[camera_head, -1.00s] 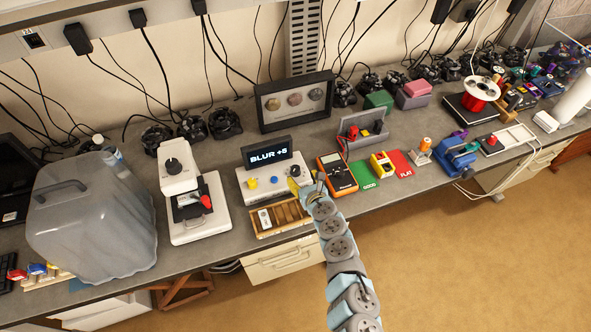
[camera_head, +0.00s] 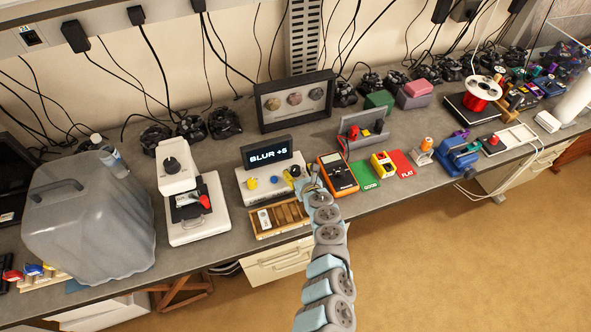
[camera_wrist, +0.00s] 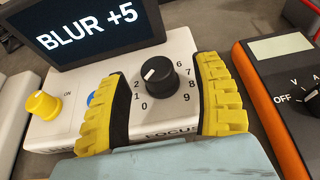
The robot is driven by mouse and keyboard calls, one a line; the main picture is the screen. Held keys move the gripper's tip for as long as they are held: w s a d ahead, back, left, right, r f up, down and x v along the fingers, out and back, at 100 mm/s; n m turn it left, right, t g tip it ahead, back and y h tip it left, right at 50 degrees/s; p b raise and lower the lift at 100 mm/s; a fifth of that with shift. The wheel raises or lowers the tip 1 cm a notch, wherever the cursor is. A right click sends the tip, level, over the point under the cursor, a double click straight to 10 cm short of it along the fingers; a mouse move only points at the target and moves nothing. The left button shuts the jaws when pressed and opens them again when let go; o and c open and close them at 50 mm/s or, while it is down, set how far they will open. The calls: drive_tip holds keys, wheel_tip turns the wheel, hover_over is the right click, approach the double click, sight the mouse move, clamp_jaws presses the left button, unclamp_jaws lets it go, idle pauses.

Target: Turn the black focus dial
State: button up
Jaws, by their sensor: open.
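The black focus dial (camera_wrist: 159,75) sits on the white control box (camera_head: 247,195), on a plate numbered 0 to 9. Its white mark points to the lower left, near the low numbers. My gripper (camera_wrist: 161,72) is open, with its two yellow ridged fingers on either side of the dial. Gaps show between the fingers and the dial in the wrist view. In the head view my gripper (camera_head: 309,177) is at the box's right end. The box's display (camera_head: 269,157) reads BLUR +5.
A yellow knob (camera_wrist: 42,105) and a partly hidden blue button (camera_wrist: 92,98) lie left of the dial. An orange multimeter (camera_head: 337,174) stands close on the right. A wooden tray (camera_head: 287,220) lies in front of the box, and a microscope (camera_head: 212,219) stands left.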

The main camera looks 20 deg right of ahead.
drive_tip(key=shift+w+f, duration=0.3)
drive_tip(key=shift+w+a+f+b, duration=0.1)
drive_tip(key=shift+w+b, duration=0.3)
drive_tip(key=shift+w, duration=0.35)
clamp_jaws()
